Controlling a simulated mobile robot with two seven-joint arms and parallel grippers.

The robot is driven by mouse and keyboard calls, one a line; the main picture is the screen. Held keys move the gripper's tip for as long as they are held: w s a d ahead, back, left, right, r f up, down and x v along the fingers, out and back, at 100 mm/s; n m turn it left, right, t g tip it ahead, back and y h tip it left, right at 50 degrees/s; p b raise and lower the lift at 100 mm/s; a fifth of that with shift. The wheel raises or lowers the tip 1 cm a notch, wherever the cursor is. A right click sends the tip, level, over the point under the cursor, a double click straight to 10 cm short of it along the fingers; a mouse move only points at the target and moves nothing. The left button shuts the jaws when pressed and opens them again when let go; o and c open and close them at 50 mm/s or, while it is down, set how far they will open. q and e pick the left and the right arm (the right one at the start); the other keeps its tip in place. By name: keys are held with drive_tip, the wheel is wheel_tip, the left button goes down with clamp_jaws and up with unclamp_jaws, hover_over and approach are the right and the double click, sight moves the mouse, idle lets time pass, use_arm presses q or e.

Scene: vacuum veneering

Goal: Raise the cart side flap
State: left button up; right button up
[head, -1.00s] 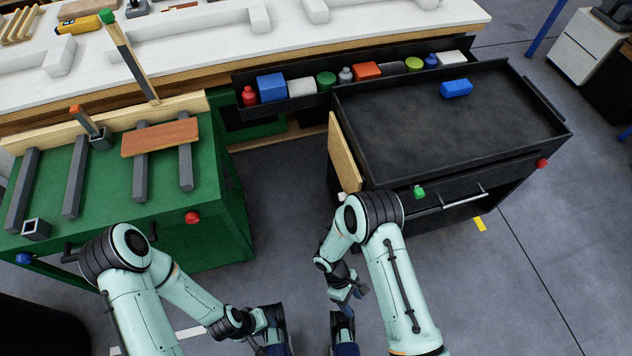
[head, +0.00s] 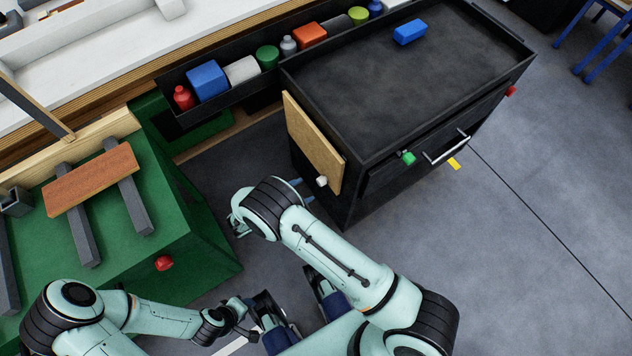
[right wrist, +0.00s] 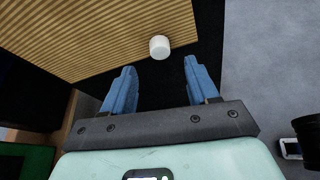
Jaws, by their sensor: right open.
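The cart's side flap (head: 314,145) is a tan wooden panel hanging down on the left side of the black cart (head: 440,75). A white knob (head: 321,181) sits near its lower edge. My right gripper (head: 303,190) is just below and left of the knob, partly hidden by its own arm. In the right wrist view the ribbed flap (right wrist: 100,35) fills the top, and the knob (right wrist: 160,47) sits just beyond and between the open blue fingers (right wrist: 161,80), apart from them. My left gripper (head: 248,318) is low in the head view, too small and dark to read.
A blue block (head: 410,32) lies on the cart top. A green knob (head: 408,158) and a handle (head: 446,147) are on the cart's front. A black rack (head: 170,122) of coloured containers is behind. A green bench (head: 190,235) stands at left, with floor between it and the cart.

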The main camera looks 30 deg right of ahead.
sight(318, 182)
drive_tip(key=x, duration=0.7)
drive_tip(key=shift+d, duration=0.1)
clamp_jaws()
